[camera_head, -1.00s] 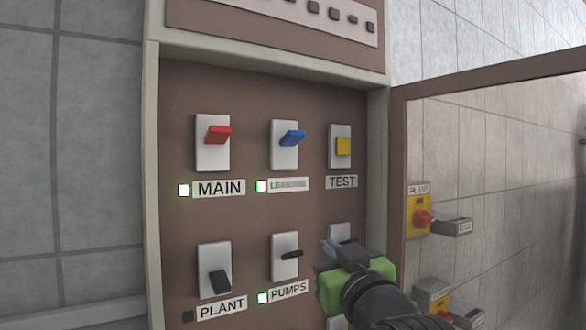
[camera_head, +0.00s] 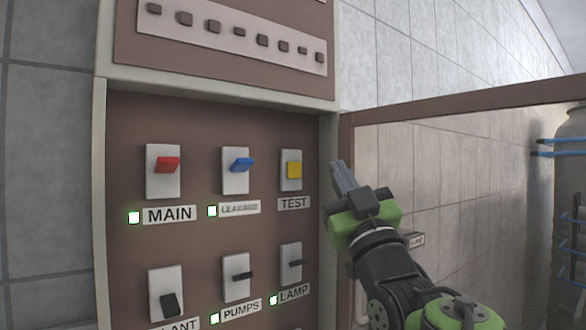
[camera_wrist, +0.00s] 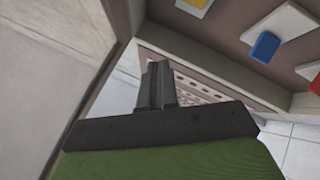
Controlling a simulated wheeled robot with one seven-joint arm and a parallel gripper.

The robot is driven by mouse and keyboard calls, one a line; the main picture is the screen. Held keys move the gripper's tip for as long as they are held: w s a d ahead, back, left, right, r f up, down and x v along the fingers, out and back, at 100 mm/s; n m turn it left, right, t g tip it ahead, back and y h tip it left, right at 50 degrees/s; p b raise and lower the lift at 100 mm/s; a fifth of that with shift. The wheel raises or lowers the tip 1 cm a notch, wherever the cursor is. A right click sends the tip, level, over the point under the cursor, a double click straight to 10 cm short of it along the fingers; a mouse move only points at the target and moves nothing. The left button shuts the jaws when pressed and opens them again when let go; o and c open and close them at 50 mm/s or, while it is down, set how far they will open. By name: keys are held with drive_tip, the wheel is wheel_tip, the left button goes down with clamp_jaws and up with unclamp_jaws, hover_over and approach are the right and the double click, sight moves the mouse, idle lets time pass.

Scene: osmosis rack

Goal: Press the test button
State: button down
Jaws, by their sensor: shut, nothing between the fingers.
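In the wrist view a yellow piece, likely the same button (camera_wrist: 198,3), shows at the top edge, partly cut off. My gripper (camera_head: 340,172), green and black, is to the right of the button, in front of the cabinet's right edge. Its fingers are together and empty, pointing up, apart from the button. The closed fingers also show in the wrist view (camera_wrist: 158,82).
A red lever (camera_head: 167,164) labelled MAIN and a blue lever (camera_head: 242,164) stand left of the button. Black switches for PUMPS (camera_head: 243,276) and LAMP (camera_head: 295,263) are below. An open cabinet door (camera_head: 440,112) extends to the right, behind my arm.

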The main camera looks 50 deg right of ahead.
drive_tip(key=w+d+p, duration=0.1)
drive_tip(key=w+p, duration=0.2)
drive_tip(key=w, duration=0.5)
drive_tip(key=shift+d, duration=0.35)
idle(1.5)
drive_tip(key=shift+w+d, duration=0.15)
drive_tip(key=shift+w, duration=0.2)
drive_tip(key=shift+w, duration=0.35)
idle(0.5)
drive_tip(key=shift+s, duration=0.1)
drive_tip(key=s+a+b, duration=0.1)
drive_tip(key=s+b, duration=0.4)
drive_tip(key=s, duration=0.1)
drive_tip(key=shift+a, duration=0.2)
idle(0.7)
